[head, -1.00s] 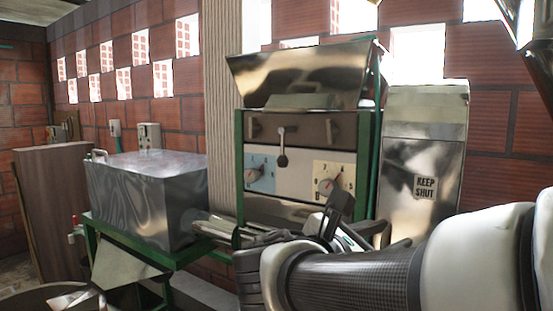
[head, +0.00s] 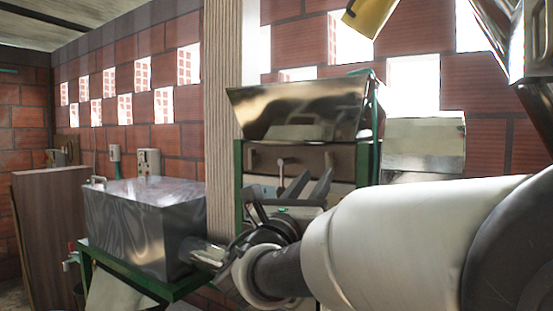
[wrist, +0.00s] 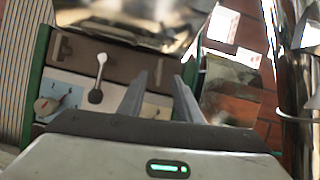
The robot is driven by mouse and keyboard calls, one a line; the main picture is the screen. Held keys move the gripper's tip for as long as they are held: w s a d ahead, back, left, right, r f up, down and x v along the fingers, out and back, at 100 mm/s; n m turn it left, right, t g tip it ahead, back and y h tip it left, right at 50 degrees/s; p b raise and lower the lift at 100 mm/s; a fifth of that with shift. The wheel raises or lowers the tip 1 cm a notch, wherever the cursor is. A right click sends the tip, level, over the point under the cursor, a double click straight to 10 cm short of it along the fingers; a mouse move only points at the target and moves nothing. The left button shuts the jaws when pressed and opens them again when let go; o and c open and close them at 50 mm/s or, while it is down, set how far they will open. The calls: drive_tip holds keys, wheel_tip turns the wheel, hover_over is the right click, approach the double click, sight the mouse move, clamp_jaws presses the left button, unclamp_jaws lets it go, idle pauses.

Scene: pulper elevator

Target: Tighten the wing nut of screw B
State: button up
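The green-framed machine has a dark brown strip (head: 290,158) across its front. A small dark fitting (head: 252,160) sits at the strip's left end and shows in the wrist view (wrist: 66,48). I cannot tell whether it is a wing nut, and no letter B is readable. My gripper (head: 292,184) is in front of the machine's lower panel. In the wrist view its two fingers (wrist: 160,80) are apart with nothing between them, over the panel's right part. The fingers hide part of that side.
A metal hopper (head: 297,108) tops the machine. A dial on a blue plate (wrist: 47,104) is at the panel's left. A metal box (head: 145,220) stands on a green stand at left. A metal cabinet (head: 424,143) stands right of the machine, partly behind my arm.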

sight(327, 161)
drive_tip(key=p+x, duration=0.1)
drive_tip(key=x, duration=0.6)
drive_tip(key=shift+w+d+r, duration=0.1)
drive_tip(key=shift+w, duration=0.15)
clamp_jaws()
